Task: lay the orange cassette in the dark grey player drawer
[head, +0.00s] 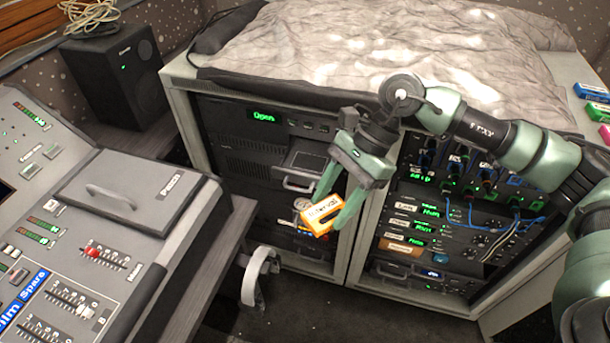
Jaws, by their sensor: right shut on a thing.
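The orange cassette (322,214), with a pale label that appears to read "Interval", is between the fingers of my right gripper (338,213). The gripper is shut on it and holds it tilted in front of the left rack. The dark grey player drawer (305,162) sticks out of that rack, below a green display reading "Open" (264,116). The cassette appears below and to the right of the drawer in the head view, apart from it. My gripper's wrist partly covers the area just right of the drawer. My left gripper is not in view.
A crumpled grey cloth (300,50) covers the rack top. The right rack (450,220) has knobs and blue cables. A mixing desk (110,215) stands at left, with a white curved object (258,278) beside it. Coloured cassettes (592,92) lie at far right.

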